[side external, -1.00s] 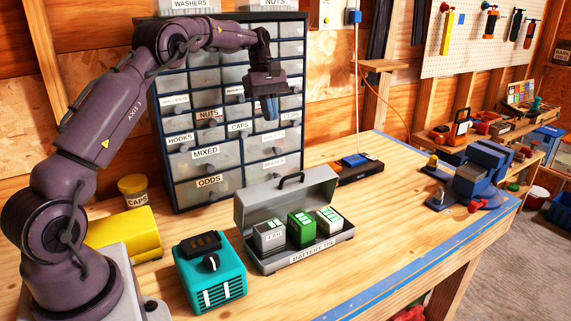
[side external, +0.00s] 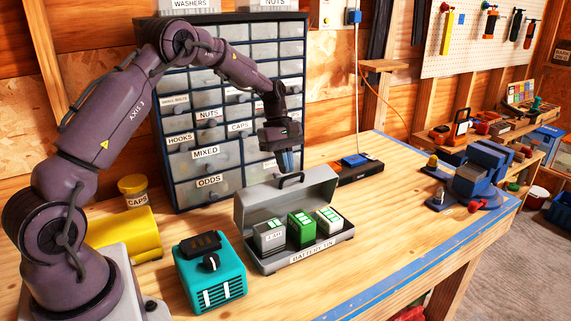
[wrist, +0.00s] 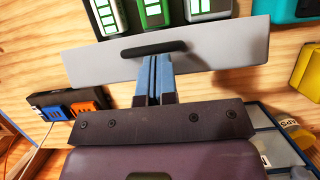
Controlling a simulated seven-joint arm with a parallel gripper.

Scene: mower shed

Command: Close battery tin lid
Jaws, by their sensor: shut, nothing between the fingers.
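The battery tin (side external: 305,259) stands on the bench with its grey lid (side external: 258,208) open and upright at the back. The lid has a dark handle (side external: 291,180) on it. Several batteries stand inside, including a green one (side external: 302,229). My gripper (side external: 287,170) is shut and empty, fingers pointing down, just behind the lid's upper part. In the wrist view the blue fingertips (wrist: 154,60) lie close to the lid (wrist: 215,52) and its handle (wrist: 154,48). I cannot tell whether they touch it.
A teal box (side external: 210,277) stands left of the tin, and a yellow case (side external: 125,235) is further left. The drawer cabinet (side external: 215,120) rises behind. A black charger (side external: 358,170) lies right of the lid. The bench right of the tin is clear.

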